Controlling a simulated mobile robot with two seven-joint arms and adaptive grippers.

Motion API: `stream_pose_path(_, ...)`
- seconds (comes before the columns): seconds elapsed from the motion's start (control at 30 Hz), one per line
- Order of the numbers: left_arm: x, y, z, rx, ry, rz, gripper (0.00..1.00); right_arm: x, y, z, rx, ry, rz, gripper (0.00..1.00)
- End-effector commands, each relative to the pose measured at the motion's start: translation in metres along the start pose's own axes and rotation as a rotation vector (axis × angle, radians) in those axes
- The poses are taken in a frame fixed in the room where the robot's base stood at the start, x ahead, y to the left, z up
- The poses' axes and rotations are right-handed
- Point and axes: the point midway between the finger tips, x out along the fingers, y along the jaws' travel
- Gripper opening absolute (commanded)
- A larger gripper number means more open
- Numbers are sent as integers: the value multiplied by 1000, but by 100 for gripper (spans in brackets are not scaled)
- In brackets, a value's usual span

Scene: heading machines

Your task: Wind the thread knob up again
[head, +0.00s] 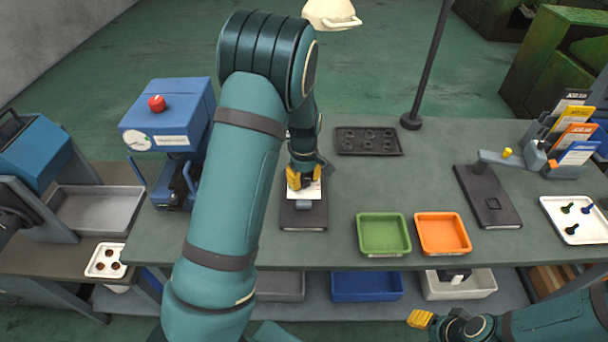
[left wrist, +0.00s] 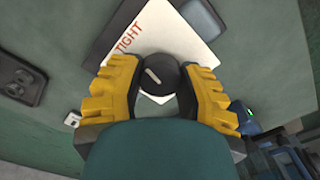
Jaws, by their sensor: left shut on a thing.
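The thread knob (left wrist: 158,76) is a round dark knob with a white pointer line, seen in the left wrist view. It sits on a white plate (left wrist: 176,38) marked TIGHT; the pointer is turned away from that word. My left gripper (left wrist: 158,92) has its yellow fingers on either side of the knob, shut on it. In the head view the left gripper (head: 304,178) is over the white plate (head: 301,195) on a dark base (head: 303,217), and mostly hides the knob. The yellow fingertips of my right gripper (head: 420,319) show at the lower right, away from the bench.
A blue machine (head: 170,125) with a red button stands left of my left arm. Green (head: 383,216) and orange (head: 443,215) trays lie to the right. A dark tray (head: 368,129) is behind, and a dark fixture (head: 487,193) is farther right. The bench between them is clear.

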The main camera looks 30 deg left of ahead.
Motion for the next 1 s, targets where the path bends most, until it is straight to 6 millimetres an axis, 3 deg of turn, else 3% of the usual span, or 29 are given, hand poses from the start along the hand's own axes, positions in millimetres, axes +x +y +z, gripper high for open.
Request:
stream_pose_path(0.73, 1, -1, 1, -89, -2, -3, 0, -6, -2, -1, 0, 0, -1, 47)
stream_pose_path(0.77, 1, -1, 1, -89, -2, -3, 46, -6, -2, -1, 0, 0, -1, 47)
stream_pose_path(0.83, 1, -1, 1, -89, -2, -3, 70, -6, -2, -1, 0, 0, -1, 47)
stream_pose_path(1.0, 1, 0, 0, -89, -1, -1, 72, -6, -2, -1, 0, 0, -1, 47)
